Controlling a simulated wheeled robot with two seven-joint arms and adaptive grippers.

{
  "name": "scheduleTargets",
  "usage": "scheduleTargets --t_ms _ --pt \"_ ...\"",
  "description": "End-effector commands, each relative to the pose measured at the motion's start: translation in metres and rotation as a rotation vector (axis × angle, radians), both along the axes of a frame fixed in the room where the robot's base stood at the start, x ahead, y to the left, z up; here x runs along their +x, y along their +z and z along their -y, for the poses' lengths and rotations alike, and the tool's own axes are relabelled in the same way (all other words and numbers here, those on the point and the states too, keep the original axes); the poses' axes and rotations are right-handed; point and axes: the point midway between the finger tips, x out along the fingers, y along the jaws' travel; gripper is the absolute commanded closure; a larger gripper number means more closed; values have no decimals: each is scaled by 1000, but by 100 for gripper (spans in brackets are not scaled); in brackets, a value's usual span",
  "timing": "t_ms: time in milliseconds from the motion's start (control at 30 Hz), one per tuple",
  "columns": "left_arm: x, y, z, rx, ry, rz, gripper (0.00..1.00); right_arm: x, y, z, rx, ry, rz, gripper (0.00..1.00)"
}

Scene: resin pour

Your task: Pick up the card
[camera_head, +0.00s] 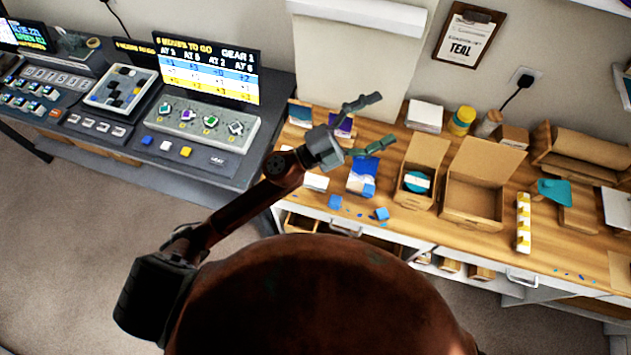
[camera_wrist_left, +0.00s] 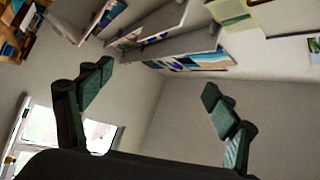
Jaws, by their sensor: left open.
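My left gripper (camera_head: 379,122) is open and empty, raised over the wooden table's left part. I cannot tell which item is the card. Flat card-like pieces are a blue-and-white one (camera_head: 361,177) below the gripper, a white one (camera_head: 316,182) to its left, and a teal one (camera_head: 556,191) at the right. My arm and gripper stand in front of part of the table. My right gripper is not in view.
Two open cardboard boxes (camera_head: 471,203) stand mid-table, one holding a teal round item. A yellow-and-white striped bar (camera_head: 524,222) and small blue cubes (camera_head: 382,214) lie near the front edge. A grey console desk (camera_head: 207,128) is at the left. A clipboard (camera_head: 468,36) hangs on the wall.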

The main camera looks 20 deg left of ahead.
Motion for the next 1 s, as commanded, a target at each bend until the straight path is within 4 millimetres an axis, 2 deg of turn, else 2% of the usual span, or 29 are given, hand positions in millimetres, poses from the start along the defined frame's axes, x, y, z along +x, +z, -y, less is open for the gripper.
scheduleTargets --t_ms 33,67,100,167,233,267,300,333,367,400,467,500,600,700,800,1000 --pt "-18 -10 33 118 -118 71 18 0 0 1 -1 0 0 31" --pt "-31 -21 51 196 -192 107 18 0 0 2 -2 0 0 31" --pt "-47 -41 69 303 -285 145 18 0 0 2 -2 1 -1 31" --pt "-66 -79 86 481 -415 187 18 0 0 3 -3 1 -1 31" --pt "-79 -130 87 708 -545 209 18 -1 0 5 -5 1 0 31" --pt "-82 -153 81 810 -594 209 18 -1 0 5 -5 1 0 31" --pt "-81 -182 68 948 -647 200 18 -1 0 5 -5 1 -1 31" --pt "-78 -203 54 1053 -680 188 18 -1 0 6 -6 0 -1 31" --pt "-74 -221 39 1155 -708 169 18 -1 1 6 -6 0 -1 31" --pt "-65 -242 14 1287 -733 138 18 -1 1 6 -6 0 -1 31" --pt "-51 -264 -24 1467 -752 82 18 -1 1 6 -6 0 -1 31" --pt "-40 -273 -50 1574 -752 41 18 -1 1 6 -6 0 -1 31" --pt "-19 -282 -105 1782 -736 -57 18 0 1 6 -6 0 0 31" --pt "-7 -282 -141 1904 -713 -131 18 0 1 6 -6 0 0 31" --pt "-2 -284 -156 1958 -701 -166 18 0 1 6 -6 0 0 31" --pt "-3 -305 -159 1965 -702 -175 18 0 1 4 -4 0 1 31"
